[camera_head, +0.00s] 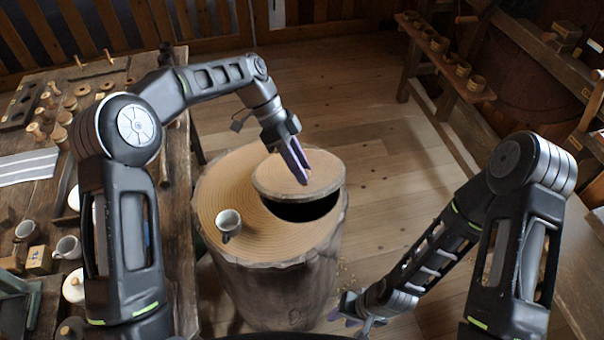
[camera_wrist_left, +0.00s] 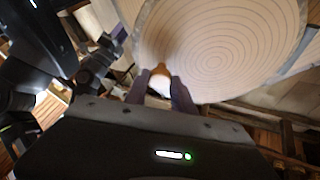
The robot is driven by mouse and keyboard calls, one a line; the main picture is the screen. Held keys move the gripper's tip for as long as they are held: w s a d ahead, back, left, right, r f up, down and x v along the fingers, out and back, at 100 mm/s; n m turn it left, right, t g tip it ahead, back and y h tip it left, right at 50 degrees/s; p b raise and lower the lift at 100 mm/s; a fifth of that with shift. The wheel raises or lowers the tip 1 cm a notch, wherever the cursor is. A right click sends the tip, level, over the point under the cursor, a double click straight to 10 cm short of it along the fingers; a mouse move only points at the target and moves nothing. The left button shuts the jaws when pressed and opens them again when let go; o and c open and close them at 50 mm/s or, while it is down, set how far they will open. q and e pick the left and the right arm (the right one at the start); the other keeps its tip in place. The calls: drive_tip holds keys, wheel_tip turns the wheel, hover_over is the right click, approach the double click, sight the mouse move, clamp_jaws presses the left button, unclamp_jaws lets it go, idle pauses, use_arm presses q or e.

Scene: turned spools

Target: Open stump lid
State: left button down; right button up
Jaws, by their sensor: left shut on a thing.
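The stump (camera_head: 285,280) stands upright in the middle of the head view, with a ringed wooden top. Its round wooden lid (camera_head: 275,177) sits raised and tilted over a dark opening (camera_head: 305,209) at the right of the top. The lid's ringed face also fills much of the left wrist view (camera_wrist_left: 225,50). My left gripper (camera_head: 300,168) is over the lid; in the left wrist view its fingers (camera_wrist_left: 160,88) are shut on a small wooden knob (camera_wrist_left: 161,72) at the lid. My right gripper (camera_head: 352,312) is low at the right of the stump, away from the lid, its finger gap unclear.
A workbench (camera_head: 178,215) with mugs, spools and small wooden parts runs along the left. A shelf with wooden cups (camera_head: 440,55) stands at the back right.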

use_arm(q)
drive_tip(key=shift+r, duration=0.1)
drive_tip(key=c, duration=1.1)
unclamp_jaws()
